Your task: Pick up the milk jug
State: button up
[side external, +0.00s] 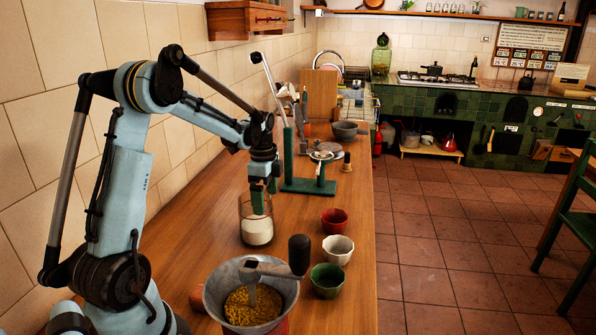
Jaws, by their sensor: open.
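The milk jug (256,232) is a clear glass vessel with white milk in its lower part. It stands upright on the wooden counter in the side external view. My gripper (262,200) points down at the jug's top, with its green fingers open. One finger overlaps the upper glass in the picture; I cannot tell whether it is inside, in front of or touching the rim. The jug rests on the counter.
A grinder (250,295) with yellow grains stands in front. A red bowl (334,220), a white bowl (338,249) and a green bowl (328,280) sit to the right. A green stand (308,186) is behind the jug. The tiled wall bounds the left.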

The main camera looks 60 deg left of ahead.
grip_shut()
dwell(0.5)
jog(key=shift+r, duration=0.4)
notch_tip(320, 180, up, 3)
jog(key=shift+r, duration=0.15)
jog(key=d+r, duration=0.7)
jog(key=d, duration=0.4)
jog(key=shift+w+d, duration=0.35)
jog(key=shift+w, duration=0.05)
